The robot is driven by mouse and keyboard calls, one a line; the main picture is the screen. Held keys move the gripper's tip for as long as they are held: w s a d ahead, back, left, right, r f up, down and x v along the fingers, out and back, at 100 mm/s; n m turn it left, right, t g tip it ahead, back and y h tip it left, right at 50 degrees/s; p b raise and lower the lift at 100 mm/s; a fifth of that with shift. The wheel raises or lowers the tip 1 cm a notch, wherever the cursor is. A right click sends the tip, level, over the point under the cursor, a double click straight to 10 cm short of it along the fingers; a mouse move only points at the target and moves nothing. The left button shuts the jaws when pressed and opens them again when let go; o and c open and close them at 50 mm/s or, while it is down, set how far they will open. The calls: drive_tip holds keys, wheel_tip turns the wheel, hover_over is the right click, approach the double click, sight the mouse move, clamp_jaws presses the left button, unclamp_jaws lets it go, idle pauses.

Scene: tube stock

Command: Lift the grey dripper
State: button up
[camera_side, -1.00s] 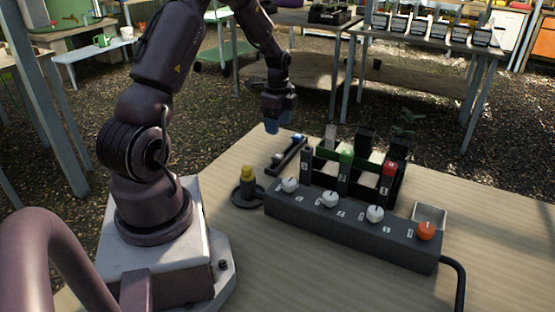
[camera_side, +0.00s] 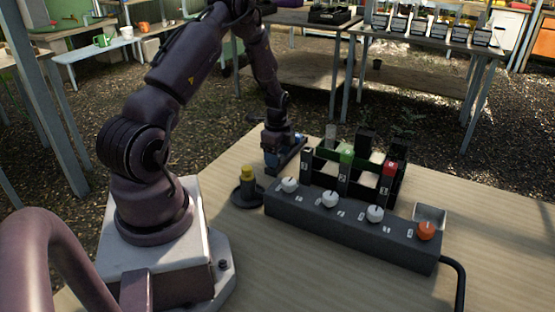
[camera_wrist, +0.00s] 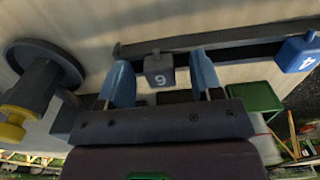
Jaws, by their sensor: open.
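The grey dripper (camera_wrist: 159,70) is a small block with a white digit, 6 or 9, on its face. It sits at the dark strip-like rack (camera_wrist: 230,36). In the wrist view it lies between the two blue fingertips of my gripper (camera_wrist: 161,78), with a gap showing on each side. My gripper is open and low over the rack, and it also shows in the side view (camera_side: 276,158), where it hides the grey dripper. A blue dripper (camera_wrist: 297,53) marked 4 sits farther along the same rack, to the right.
A round-based stand with a yellow top (camera_side: 247,186) is just left of the rack. A long dark box with white knobs and an orange knob (camera_side: 426,231) lies in front. A slotted holder (camera_side: 398,186) with coloured tubes stands close on the right.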

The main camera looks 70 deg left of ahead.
drive_tip(key=c, duration=1)
